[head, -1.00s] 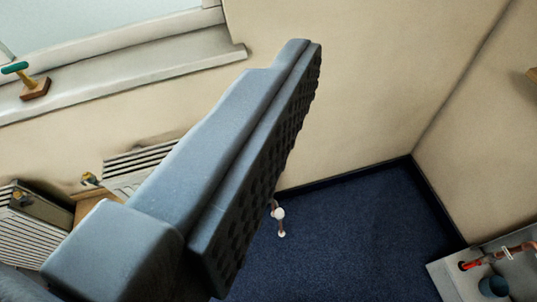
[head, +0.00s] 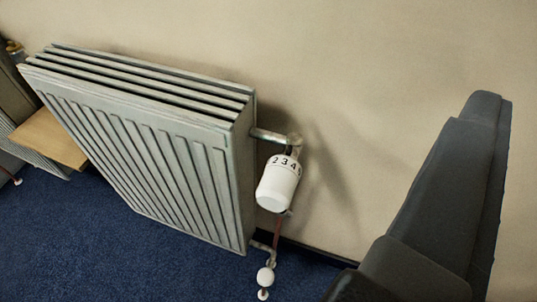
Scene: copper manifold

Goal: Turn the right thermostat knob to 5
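A white thermostat knob (head: 278,184) sits on a metal valve at the right end of a grey ribbed radiator (head: 150,150). The digits 2, 3 and 4 show on its collar, with part of another digit at the right edge. I cannot tell which digit is at the pointer. My gripper (head: 488,105) shows as one dark finger at the right of the picture, apart from the knob. The other finger is out of the picture, so its opening does not show.
A second radiator (head: 45,152) and a wooden board (head: 50,138) are at the left. A white lower fitting (head: 265,277) is under the knob, near the blue carpet (head: 120,235). The beige wall (head: 370,80) behind is bare.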

